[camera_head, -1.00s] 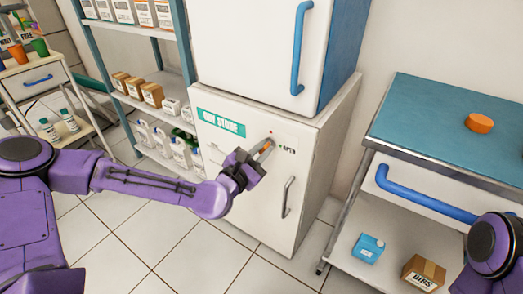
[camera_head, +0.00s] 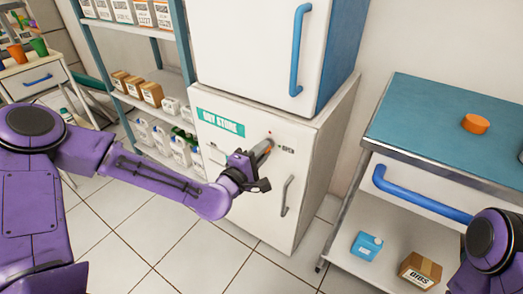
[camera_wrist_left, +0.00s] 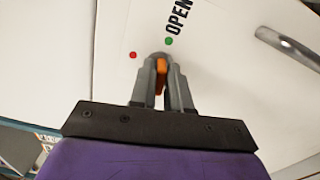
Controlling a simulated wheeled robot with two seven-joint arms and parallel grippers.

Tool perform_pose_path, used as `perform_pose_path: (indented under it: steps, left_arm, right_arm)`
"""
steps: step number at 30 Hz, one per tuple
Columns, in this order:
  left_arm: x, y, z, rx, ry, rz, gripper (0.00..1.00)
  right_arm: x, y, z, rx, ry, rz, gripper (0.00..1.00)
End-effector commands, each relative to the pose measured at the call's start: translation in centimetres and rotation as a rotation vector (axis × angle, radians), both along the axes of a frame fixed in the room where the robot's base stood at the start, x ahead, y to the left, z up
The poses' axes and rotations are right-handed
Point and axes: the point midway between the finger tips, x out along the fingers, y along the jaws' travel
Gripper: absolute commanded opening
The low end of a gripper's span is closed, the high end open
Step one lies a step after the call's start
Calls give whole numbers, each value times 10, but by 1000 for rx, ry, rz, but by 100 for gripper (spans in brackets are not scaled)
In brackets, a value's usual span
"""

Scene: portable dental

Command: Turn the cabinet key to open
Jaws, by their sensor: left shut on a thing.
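The white cabinet (camera_head: 240,190) with a green label stands in the middle of the head view. My left gripper (camera_head: 264,148) is at the upper right of its door. In the left wrist view the gripper (camera_wrist_left: 161,75) is shut on an orange key (camera_wrist_left: 160,73) at the round lock (camera_wrist_left: 160,57). The fingers hide part of the key. A red dot (camera_wrist_left: 133,55) and a green dot (camera_wrist_left: 169,41) beside the word OPEN flank the lock. The cabinet's metal handle (camera_head: 287,196) is below and right of the gripper. The door looks shut. My right gripper is not visible.
A white unit with a blue handle (camera_head: 300,48) stands above the cabinet. A stocked shelf (camera_head: 170,95) is at left. A blue-topped cart (camera_head: 420,115) with an orange round object (camera_head: 475,123) is at right. Tiled floor in front is clear.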

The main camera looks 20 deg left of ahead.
Motion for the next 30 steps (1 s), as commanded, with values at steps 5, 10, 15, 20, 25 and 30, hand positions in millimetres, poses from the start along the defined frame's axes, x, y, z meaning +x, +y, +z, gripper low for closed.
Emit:
perform_pose_path:
  steps: [5,10,15,20,25,30]
  left_arm:
    - [0,0,0,91,-22,0,0]
    - [0,0,0,145,-35,0,0]
    - [0,0,0,169,-42,0,0]
    - [0,0,-1,175,-42,0,0]
    - [0,0,-1,175,-42,0,0]
    - [0,0,-1,174,-42,0,37]
  right_arm:
    - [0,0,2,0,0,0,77]
    - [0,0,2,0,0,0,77]
    - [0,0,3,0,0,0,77]
    - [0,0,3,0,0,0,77]
    - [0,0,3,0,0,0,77]
    - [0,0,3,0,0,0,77]
